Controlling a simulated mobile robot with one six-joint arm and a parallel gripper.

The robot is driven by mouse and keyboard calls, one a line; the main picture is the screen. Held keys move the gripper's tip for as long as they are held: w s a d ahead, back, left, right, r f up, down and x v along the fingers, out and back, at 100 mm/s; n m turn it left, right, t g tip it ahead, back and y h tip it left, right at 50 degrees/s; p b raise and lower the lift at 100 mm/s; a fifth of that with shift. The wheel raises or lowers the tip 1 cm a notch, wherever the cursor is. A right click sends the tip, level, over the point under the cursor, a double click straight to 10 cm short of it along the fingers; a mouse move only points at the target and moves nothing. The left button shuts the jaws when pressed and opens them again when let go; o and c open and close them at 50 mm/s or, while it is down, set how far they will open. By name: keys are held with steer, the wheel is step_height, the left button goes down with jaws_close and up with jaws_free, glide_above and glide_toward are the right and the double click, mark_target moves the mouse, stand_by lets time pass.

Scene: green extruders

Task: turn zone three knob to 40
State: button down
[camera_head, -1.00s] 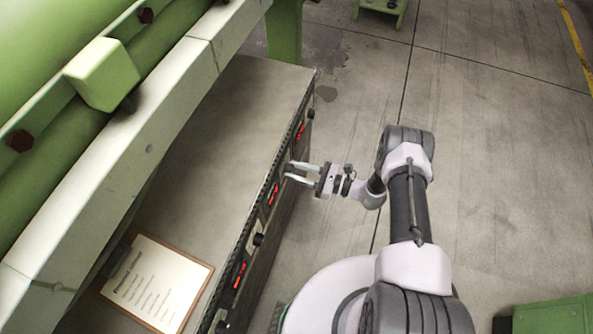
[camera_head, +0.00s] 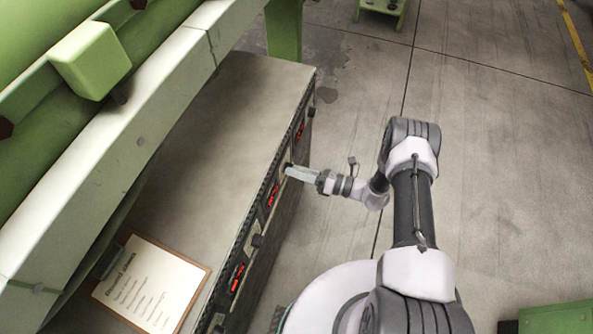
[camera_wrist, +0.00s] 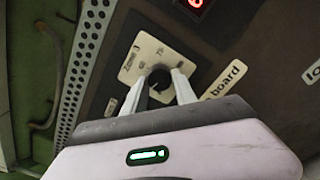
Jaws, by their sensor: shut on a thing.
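The black knob (camera_wrist: 160,79) sits on a cream label plate (camera_wrist: 151,52) with "Zone" lettering; the zone number and dial marks are too blurred to read surely. My gripper (camera_head: 289,171) reaches the front panel of the grey cabinet (camera_head: 235,130) from the right. In the wrist view its two pale fingers stand on either side of the knob, shut on it. The wrist is rolled, and the plate looks tilted in that view. In the head view the knob is mostly hidden by the fingertips.
Red displays (camera_head: 272,195) and another black knob (camera_head: 257,240) line the panel. A clipboard (camera_head: 150,286) lies on the cabinet top. A green machine beam (camera_head: 90,58) runs above at left.

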steer(key=shift+s+m, duration=0.1)
steer(key=shift+m, duration=1.1)
steer(key=c, duration=1)
jaws_free()
steer(key=p+v, duration=0.3)
steer(key=v, duration=1.4)
steer(key=shift+d, duration=0.2)
steer(key=shift+r, duration=0.1)
